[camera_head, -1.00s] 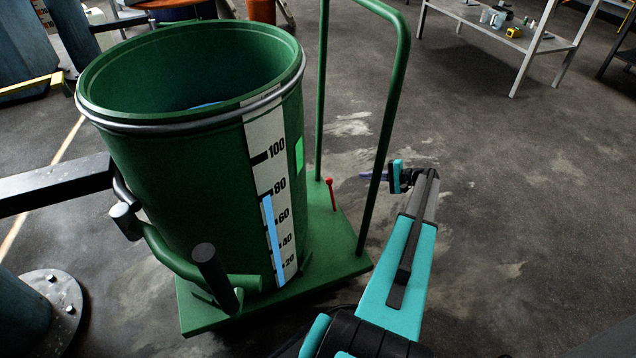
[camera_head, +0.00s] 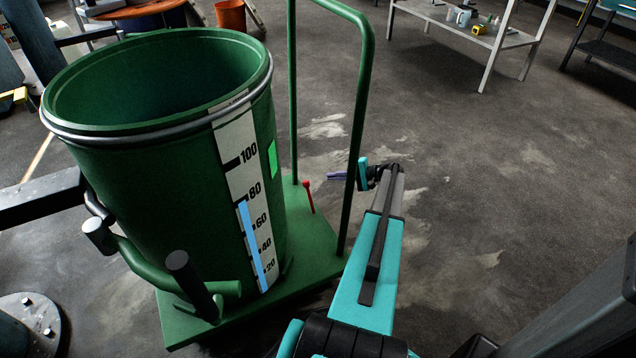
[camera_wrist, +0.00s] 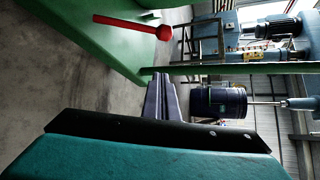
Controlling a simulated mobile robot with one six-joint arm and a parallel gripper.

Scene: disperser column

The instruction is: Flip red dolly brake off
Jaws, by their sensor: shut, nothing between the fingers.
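The red dolly brake lever (camera_head: 308,196) stands up from the green dolly base (camera_head: 312,238), beside the green drum. It also shows in the wrist view (camera_wrist: 135,24), at the upper left with its round knob toward the middle. My gripper (camera_head: 332,175) is shut and empty. It is to the right of the lever, apart from it, close to the dolly's handle post. In the wrist view its purple fingers (camera_wrist: 161,90) are together, below the lever, and the green handle post (camera_wrist: 225,68) crosses just beyond their tips.
The green drum (camera_head: 130,170) with a level scale fills the dolly. The dolly's green handle frame (camera_head: 363,110) rises between the lever and my arm. A metal shelf (camera_head: 455,28) stands at the back. The floor on the right is clear.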

